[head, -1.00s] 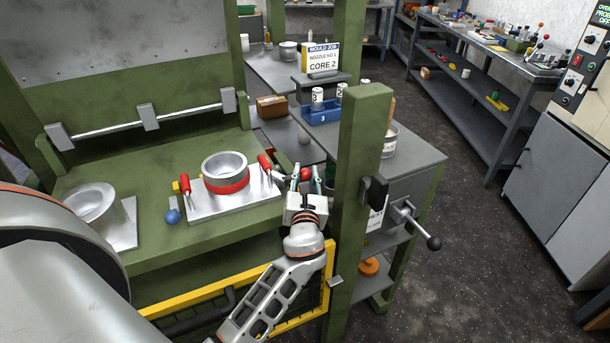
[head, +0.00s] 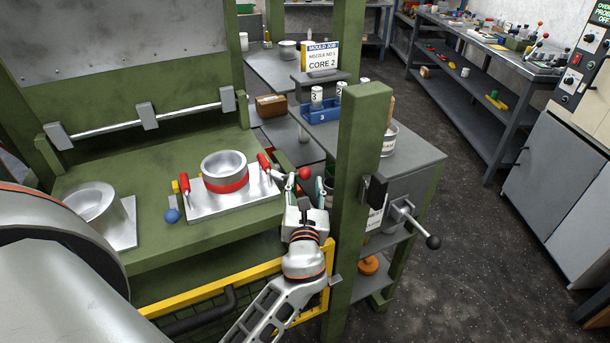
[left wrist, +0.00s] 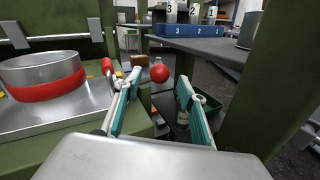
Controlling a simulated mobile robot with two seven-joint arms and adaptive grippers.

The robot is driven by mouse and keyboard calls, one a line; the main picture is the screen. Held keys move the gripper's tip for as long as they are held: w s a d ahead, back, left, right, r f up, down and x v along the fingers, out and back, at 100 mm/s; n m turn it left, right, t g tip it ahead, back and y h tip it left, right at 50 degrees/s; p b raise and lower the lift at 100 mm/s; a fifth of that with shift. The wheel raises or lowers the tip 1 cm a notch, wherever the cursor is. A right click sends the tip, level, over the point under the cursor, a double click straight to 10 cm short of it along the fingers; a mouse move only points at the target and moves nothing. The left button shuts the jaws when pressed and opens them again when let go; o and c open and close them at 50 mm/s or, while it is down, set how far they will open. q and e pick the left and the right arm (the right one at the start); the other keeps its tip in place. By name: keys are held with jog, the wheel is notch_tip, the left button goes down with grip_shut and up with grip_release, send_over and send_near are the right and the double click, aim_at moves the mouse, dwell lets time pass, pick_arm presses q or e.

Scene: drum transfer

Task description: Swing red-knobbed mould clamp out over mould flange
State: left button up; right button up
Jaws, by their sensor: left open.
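The red ball knob (head: 304,174) of the mould clamp is at the right end of the mould plate, and a short pale arm runs left from it toward the plate. The mould (head: 225,172), a silver ring with a red band, sits on its flat silver flange plate (head: 236,203). My left gripper (head: 305,190) is open just on the near side of the knob. In the left wrist view the knob (left wrist: 159,72) appears between and just beyond the teal fingers (left wrist: 158,92), with no contact visible. The clamp's pivot is not clear. My right gripper is not in view.
Red handles (head: 184,183) stand on the plate, and a blue ball (head: 172,215) is at its left corner. A green post (head: 358,210) stands close right of my gripper. A yellow-framed guard (head: 205,297) is below. A blue numbered rack (head: 321,114) stands behind.

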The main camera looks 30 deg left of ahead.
pick_arm(q)
jog(key=v, duration=0.7)
